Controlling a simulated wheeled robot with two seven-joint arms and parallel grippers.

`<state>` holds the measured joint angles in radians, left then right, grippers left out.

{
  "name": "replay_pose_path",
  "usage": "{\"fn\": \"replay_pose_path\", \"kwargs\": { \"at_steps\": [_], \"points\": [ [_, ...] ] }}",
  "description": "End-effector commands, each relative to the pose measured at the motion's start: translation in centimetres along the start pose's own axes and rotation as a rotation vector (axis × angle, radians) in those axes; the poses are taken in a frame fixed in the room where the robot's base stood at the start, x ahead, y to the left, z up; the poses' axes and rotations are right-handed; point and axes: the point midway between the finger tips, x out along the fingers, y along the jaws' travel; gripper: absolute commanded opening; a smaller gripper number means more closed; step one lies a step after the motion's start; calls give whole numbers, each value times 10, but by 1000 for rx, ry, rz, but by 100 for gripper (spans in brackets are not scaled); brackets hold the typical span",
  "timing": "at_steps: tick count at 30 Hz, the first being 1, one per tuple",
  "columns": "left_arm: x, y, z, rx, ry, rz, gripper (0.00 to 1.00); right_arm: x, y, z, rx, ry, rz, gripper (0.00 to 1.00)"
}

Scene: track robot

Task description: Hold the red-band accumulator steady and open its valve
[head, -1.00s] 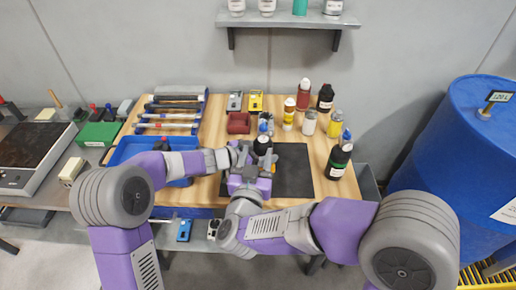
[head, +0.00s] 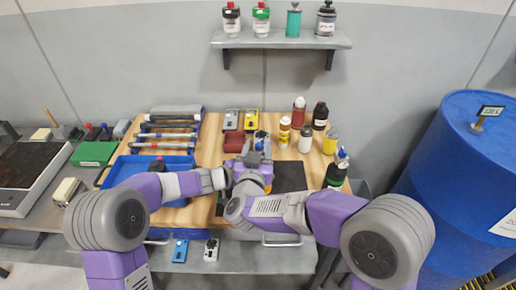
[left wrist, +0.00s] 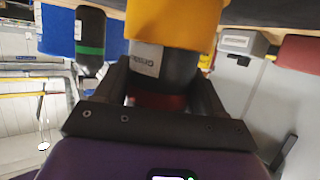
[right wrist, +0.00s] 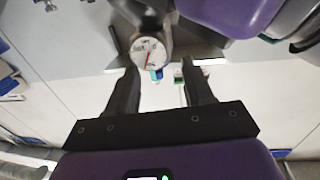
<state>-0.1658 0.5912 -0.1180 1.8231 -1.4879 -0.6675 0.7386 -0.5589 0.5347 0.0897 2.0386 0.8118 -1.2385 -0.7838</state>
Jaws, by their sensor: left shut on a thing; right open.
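The accumulator (left wrist: 178,70) is a dark cylinder with a white label and a red part low between the fingers of my left gripper (left wrist: 165,85), which is shut on it. A yellow surface hides part of it. In the head view my left gripper (head: 228,177) reaches in from the left, and my right gripper (head: 256,160) hides most of the accumulator. In the right wrist view a round white gauge (right wrist: 149,52) with a red needle shows between the open fingers of my right gripper (right wrist: 165,80). I cannot tell whether these fingers touch the valve.
A dark mat (head: 290,178) lies on the wooden table. Bottles, including a dark one with a green band (head: 336,175), stand to the right. A blue tray (head: 125,163) and several hammers (head: 165,135) lie left. A shelf (head: 280,42) hangs behind; a blue drum (head: 460,170) stands right.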

Motion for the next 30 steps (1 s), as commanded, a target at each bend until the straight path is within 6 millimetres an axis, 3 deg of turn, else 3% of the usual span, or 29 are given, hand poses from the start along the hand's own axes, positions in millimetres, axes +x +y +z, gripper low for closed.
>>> {"fn": "replay_pose_path", "kwargs": {
  "at_steps": [8,19,30],
  "points": [
    [0,0,0,1,1,0,21,2,0,0,-1,0,0,52],
    [0,0,0,0,1,0,21,2,0,0,0,0,0,0],
    [0,0,0,0,1,0,21,3,-6,-1,1,4,175,0]
  ]
}}
